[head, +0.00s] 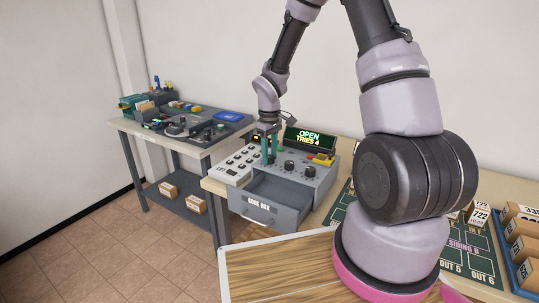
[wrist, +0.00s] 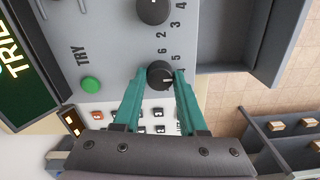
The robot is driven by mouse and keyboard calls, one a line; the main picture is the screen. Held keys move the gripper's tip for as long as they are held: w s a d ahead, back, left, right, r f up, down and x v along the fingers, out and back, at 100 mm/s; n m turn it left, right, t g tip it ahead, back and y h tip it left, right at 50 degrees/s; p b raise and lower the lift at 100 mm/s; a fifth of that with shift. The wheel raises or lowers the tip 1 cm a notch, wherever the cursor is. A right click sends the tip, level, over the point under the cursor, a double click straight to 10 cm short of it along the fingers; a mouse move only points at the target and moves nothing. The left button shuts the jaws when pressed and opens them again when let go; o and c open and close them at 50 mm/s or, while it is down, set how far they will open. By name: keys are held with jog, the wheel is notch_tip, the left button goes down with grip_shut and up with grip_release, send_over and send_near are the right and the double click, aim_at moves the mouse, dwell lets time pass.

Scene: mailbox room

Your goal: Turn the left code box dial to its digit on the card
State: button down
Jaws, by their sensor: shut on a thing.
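The grey code box (head: 318,183) stands on the table with a row of black dials on its sloped top. My gripper (head: 269,150) comes down on the left dial. In the wrist view its teal fingers (wrist: 160,78) stand on either side of that black dial (wrist: 160,73) and are shut on it. Digits are printed around the dial, partly hidden by the fingers; I cannot tell for sure which one the pointer marks. The box display (head: 309,138) reads "OPEN" and "TRIES 4". The drawer (head: 266,208) is pulled out and looks empty. I cannot make out the card.
A neighbouring dial (wrist: 153,9) and the green TRY button (wrist: 91,85) are close to my fingers. A panel of buttons (head: 240,163) lies left of the box. A side table (head: 150,131) holds tools. Small boxes and a green board (head: 478,262) are at right.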

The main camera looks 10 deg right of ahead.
aim_at(270, 156)
jog(key=shift+c, duration=2.3)
grip_release()
notch_tip(270, 156, up, 11)
jog(key=shift+f, duration=0.1)
jog(key=s+d+r+m+t, duration=0.2)
jog(key=s+r+m, duration=0.15)
jog(key=r, duration=0.45)
jog(key=s+d+r+m+t, duration=0.1)
jog(key=s+d+r+m, duration=0.1)
jog(key=s+r, duration=0.4)
jog(key=s+r+m+t+y, duration=0.1)
jog(key=s+r+m+t, duration=0.1)
jog(key=s+r, duration=0.2)
jog(key=s+d+r+m+t+y, duration=0.1)
jog(key=s+r+m+t, duration=0.1)
jog(key=s+r, duration=0.3)
jog(key=s+m, duration=0.1)
jog(key=s, duration=0.3)
jog(key=shift+s+d+r+m, duration=0.15)
jog(key=shift+s+r+m, duration=0.1)
jog(key=shift+s+m, duration=0.1)
